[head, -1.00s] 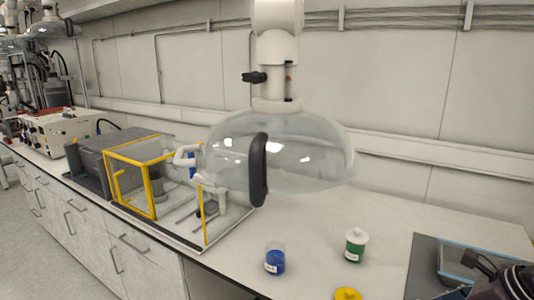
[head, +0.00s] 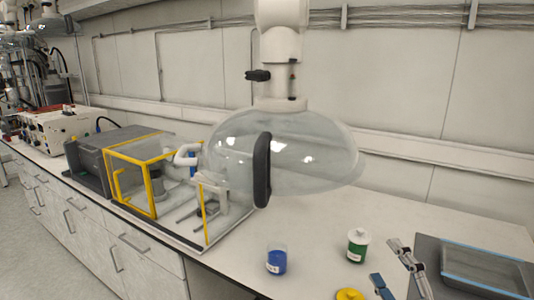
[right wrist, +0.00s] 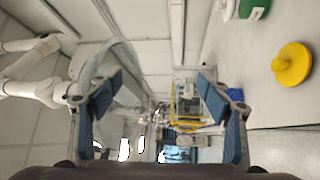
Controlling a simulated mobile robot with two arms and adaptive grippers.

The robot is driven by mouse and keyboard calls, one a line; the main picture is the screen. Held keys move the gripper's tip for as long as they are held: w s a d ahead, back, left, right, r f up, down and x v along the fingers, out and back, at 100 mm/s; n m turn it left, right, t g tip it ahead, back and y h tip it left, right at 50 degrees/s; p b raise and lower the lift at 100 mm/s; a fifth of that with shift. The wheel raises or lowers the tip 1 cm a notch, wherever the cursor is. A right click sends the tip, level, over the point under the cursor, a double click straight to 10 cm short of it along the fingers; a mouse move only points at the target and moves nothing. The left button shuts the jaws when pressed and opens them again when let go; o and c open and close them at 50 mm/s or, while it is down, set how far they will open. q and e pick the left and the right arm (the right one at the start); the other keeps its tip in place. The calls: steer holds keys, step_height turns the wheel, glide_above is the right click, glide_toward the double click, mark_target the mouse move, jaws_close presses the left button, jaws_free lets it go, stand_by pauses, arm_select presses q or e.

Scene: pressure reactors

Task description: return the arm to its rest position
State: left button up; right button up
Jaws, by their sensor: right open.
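My right gripper (head: 396,268) is at the lower right of the head view, above the bench near its front edge. In the right wrist view its two blue-padded fingers (right wrist: 160,108) stand wide apart with nothing between them. The right arm behind it is out of the head view. My left gripper does not show in the head view.
A clear extraction hood (head: 310,150) hangs over the bench (head: 400,210). A dark mat with a tray (head: 480,265) is right; a yellow-framed enclosure (head: 150,185) is left.

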steer(key=s+d+f+m+g+h, duration=0.2)
steer(key=s+f+m+g+h, duration=0.25)
steer(key=f+m, duration=0.4)
steer(key=s+d+f+m+g+h, duration=0.25)
steer(key=s+f+m+g, duration=0.2)
steer(key=f, duration=0.65)
steer(key=s+a+f+m+g+y, duration=0.2)
steer(key=s+a+f+g, duration=0.25)
steer(key=s, duration=0.45)
steer(key=s+a+f+m+g+y, duration=0.1)
steer(key=s+a+f+m+g, duration=0.2)
steer(key=s+a+f, duration=0.45)
steer(key=s+d+f, duration=0.1)
steer(key=s+f, duration=0.1)
steer(key=f, duration=1)
steer(key=s+d+f, duration=0.1)
steer(key=d+f, duration=0.1)
steer(key=f, duration=1.1)
steer(key=s+d+f+n+g, duration=0.1)
steer(key=s+d+f+g, duration=0.1)
steer(key=s+f, duration=1.4)
steer(key=shift+s+d, duration=0.4)
steer(key=shift+s, duration=0.2)
